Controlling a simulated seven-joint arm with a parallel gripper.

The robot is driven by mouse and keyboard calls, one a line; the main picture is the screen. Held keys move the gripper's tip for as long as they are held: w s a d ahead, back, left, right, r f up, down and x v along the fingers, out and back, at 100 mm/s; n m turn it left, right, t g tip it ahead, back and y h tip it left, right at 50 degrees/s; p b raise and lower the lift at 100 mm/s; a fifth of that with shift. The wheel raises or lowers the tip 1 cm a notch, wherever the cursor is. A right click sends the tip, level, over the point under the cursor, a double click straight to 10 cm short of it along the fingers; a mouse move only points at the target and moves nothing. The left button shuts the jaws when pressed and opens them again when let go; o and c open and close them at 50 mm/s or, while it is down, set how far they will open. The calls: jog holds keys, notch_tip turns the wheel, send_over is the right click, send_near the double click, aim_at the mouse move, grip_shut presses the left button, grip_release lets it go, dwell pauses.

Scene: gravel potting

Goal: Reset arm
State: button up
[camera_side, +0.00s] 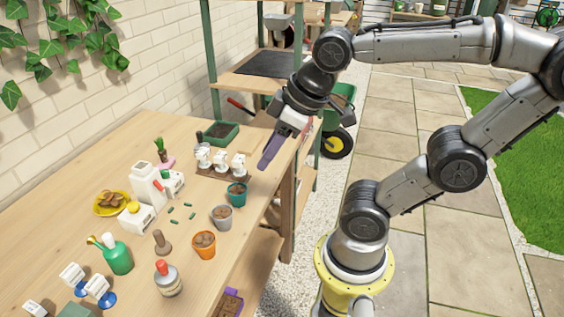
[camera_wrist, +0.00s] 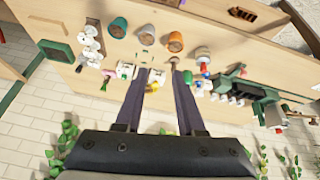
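My gripper (camera_side: 265,163) is raised above the far right end of the wooden table (camera_side: 118,165), its purple fingers tilted down. In the wrist view my gripper (camera_wrist: 160,72) has its two fingers apart, with nothing held between them. A teal pot (camera_side: 237,194), a grey pot (camera_side: 221,217) and an orange pot (camera_side: 204,246) stand in a row along the table's right edge. Each has brown contents. In the wrist view the teal pot (camera_wrist: 118,28), grey pot (camera_wrist: 147,39) and orange pot (camera_wrist: 175,43) lie beyond the fingertips.
A rack with white-topped items (camera_side: 220,163) stands behind the pots, near a green tray (camera_side: 220,134). Bottles, a yellow plate (camera_side: 111,208), a green watering can (camera_side: 117,257) and a red-capped bottle (camera_side: 167,280) crowd the nearer table. A green shelf post (camera_side: 211,65) rises behind. The paving is open.

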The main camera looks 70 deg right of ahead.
jog(key=s, duration=0.1)
jog(key=f+m, duration=0.1)
jog(key=s+f, duration=0.1)
jog(key=shift+s+a+m, duration=0.25)
jog(key=shift+s+m, duration=0.05)
jog(key=shift+m, duration=0.1)
